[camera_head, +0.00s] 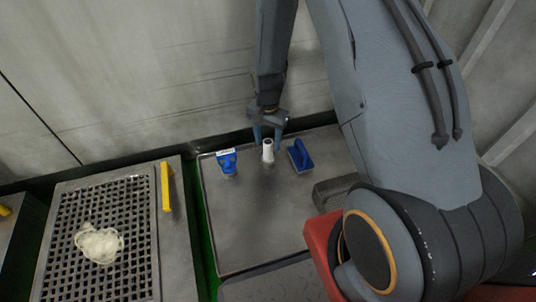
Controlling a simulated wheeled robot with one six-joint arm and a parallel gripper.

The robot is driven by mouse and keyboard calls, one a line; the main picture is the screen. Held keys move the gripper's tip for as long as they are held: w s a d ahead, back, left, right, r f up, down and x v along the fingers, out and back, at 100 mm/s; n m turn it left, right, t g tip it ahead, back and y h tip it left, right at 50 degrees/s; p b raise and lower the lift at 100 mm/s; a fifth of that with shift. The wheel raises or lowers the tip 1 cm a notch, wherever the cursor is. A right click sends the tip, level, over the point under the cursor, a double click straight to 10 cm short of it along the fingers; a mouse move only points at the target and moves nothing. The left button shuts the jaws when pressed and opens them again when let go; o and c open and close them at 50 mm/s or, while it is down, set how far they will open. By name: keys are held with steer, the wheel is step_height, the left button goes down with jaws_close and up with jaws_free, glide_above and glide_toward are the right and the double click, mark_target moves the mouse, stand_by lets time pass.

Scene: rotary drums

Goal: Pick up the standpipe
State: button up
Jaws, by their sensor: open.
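The white upright cylinder (267,153), which looks like the standpipe, stands on the grey metal tray (245,220) near its back edge. My gripper (267,143) comes down from above at this cylinder. Its two fingers are apart, one on the left and one on the right of the cylinder's upper part. I cannot tell whether either finger touches it. The cylinder's base is small and dark in this view.
A blue and white item (228,163) stands close on the left, and a blue block-like item (301,155) close on the right. A grate (110,195) with a pale tangled heap (99,243) and a yellow handle (166,187) lies left. The tray's front is clear.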

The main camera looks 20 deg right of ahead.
mark_target(268, 151)
steer(key=shift+s+f+b, duration=0.1)
steer(key=shift+f+b, duration=1.55)
steer(key=shift+f, duration=1.1)
steer(key=shift+r, duration=0.1)
steer(key=c, duration=1.2)
